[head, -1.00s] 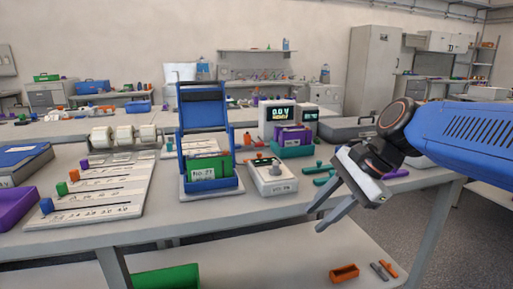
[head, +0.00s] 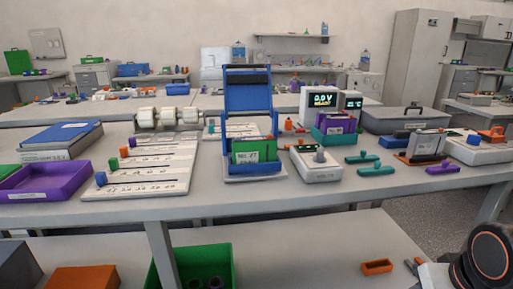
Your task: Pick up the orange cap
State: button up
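A small orange hollow piece (head: 377,267), which looks like a cap, lies on the lower shelf under the bench at the bottom right. Another small orange piece (head: 288,124) stands on the bench behind the white tester; I cannot tell which one is the orange cap. My gripper (head: 435,276) is at the bottom right, to the right of the hollow piece. Only its pale body shows below my dark wrist joint; its fingers are cut off by the frame edge, so its opening is hidden.
Small dark sticks (head: 412,265) lie between the hollow piece and my gripper. A green bin (head: 190,262) and an orange box (head: 85,279) stand further left on the shelf. Above, the bench (head: 270,202) carries a blue stand (head: 248,100), a slider board (head: 150,180) and teal pieces (head: 363,158).

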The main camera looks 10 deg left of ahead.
aim_at(300, 140)
jog(key=j, duration=1.6)
jog(key=k+l, duration=0.15)
jog(key=l, duration=0.25)
jog(key=k+l, duration=0.1)
jog(key=l, duration=0.25)
